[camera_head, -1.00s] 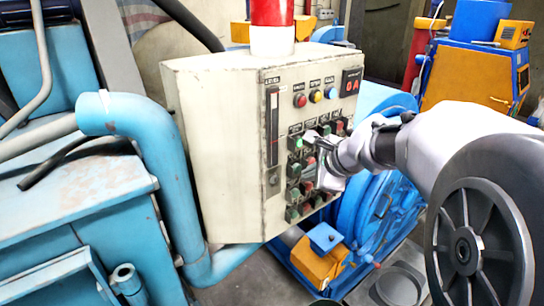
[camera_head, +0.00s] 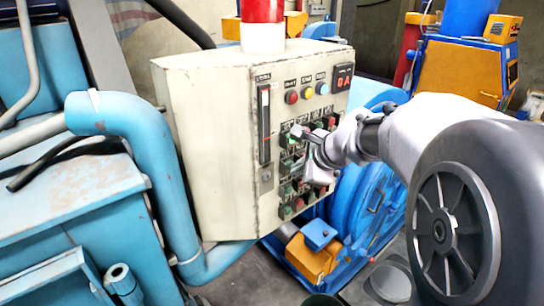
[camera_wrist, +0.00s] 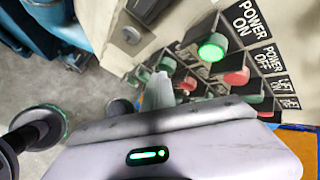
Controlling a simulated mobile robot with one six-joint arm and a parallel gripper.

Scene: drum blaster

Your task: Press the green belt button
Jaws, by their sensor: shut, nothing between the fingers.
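The cream control box (camera_head: 205,140) stands in the middle of the head view, with rows of red and green buttons on its front. In the wrist view, a lit green button (camera_wrist: 212,47) sits beside a POWER ON label. A darker green button (camera_wrist: 167,65) is farther down, close to my fingertips. I cannot read which green button is the belt one. My gripper (camera_wrist: 160,88) is shut and empty, in front of the button rows. In the head view, my gripper (camera_head: 299,132) covers some buttons and labels. I cannot tell whether it touches any button.
A thick blue pipe (camera_head: 150,140) runs down the box's left side. Blue machinery with an orange motor (camera_head: 310,258) lies below and behind it. A red-and-white column (camera_head: 263,28) stands on top of the box. Bare floor shows at the left of the wrist view.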

